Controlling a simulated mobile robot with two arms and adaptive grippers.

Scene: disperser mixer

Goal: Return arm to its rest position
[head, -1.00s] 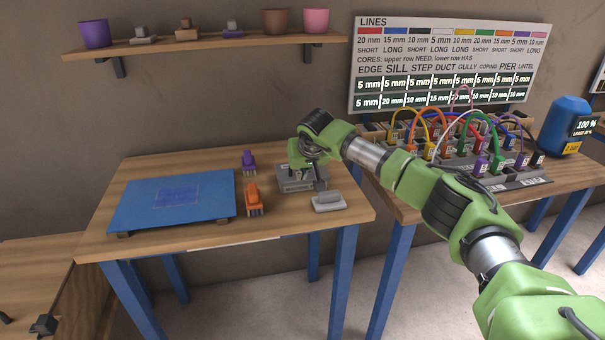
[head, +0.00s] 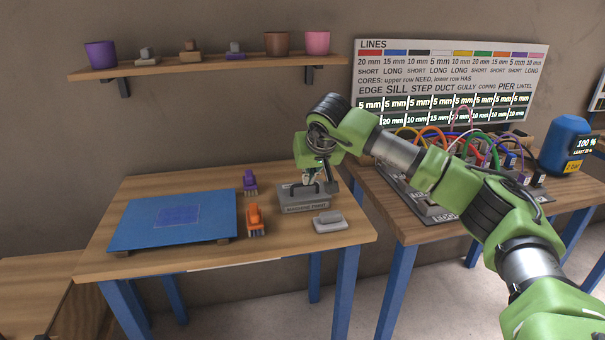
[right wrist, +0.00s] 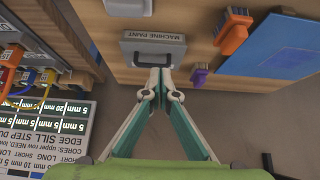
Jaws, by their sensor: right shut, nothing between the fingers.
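My right arm comes in from the right in the head view, and its right gripper (head: 318,182) hangs just above the grey box (head: 304,202) labelled "MACHINE PAINT". In the right wrist view the right gripper (right wrist: 152,80) has its fingers together with nothing between them. The grey box (right wrist: 153,47) shows just beyond the fingertips there, its handle upright and free. My left gripper is not in view.
The table (head: 180,264) also holds a blue board (head: 130,231), an orange brush (head: 254,219), a purple brush (head: 249,181) and a grey block (head: 329,221). A cable panel (head: 425,208) is under my forearm. A shelf with pots (head: 200,66) hangs behind.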

